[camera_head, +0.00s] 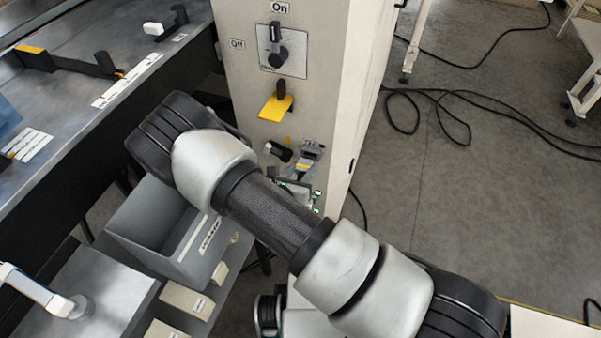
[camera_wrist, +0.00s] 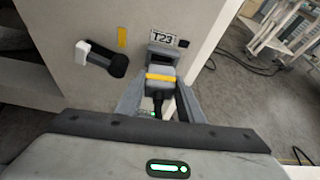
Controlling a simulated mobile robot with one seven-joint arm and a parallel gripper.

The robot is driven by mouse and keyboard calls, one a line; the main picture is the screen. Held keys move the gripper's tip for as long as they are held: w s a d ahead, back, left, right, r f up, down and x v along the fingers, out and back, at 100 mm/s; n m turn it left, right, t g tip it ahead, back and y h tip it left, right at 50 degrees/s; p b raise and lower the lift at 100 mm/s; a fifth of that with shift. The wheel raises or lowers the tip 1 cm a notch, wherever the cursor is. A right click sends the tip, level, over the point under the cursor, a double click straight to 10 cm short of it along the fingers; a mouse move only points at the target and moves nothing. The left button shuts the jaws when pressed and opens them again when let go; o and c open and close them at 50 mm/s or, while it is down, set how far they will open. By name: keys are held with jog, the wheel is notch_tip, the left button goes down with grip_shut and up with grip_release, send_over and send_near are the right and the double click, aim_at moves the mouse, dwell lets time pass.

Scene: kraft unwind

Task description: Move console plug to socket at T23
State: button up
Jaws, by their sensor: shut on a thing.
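The console plug (camera_wrist: 160,84) is a grey plug with a yellow band and a black cable at its rear. It sits between the two fingers of my gripper (camera_wrist: 157,98), which is shut on it. In the wrist view the T23 label (camera_wrist: 164,39) is on the cabinet face, with the socket (camera_wrist: 161,51) just under it. The plug's front is at or right in front of the socket; I cannot tell if it is inside. In the head view the plug (camera_head: 304,165) shows beside the cabinet face, partly hidden by my arm.
The cabinet (camera_head: 300,100) carries an On/Off switch (camera_head: 274,48) and a yellow handle (camera_head: 276,106). A black lever with a white end (camera_wrist: 104,58) sticks out left of the socket. A grey bin (camera_head: 170,236) stands at left. Black cables (camera_head: 440,100) lie on the floor at right.

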jog(key=shift+w+d, duration=0.2)
jog(key=shift+w, duration=0.3)
jog(key=shift+w+d, duration=0.2)
jog(key=shift+w, duration=0.3)
dwell(2.4)
jog(key=o, duration=1.4)
jog(key=shift+c, duration=0.2)
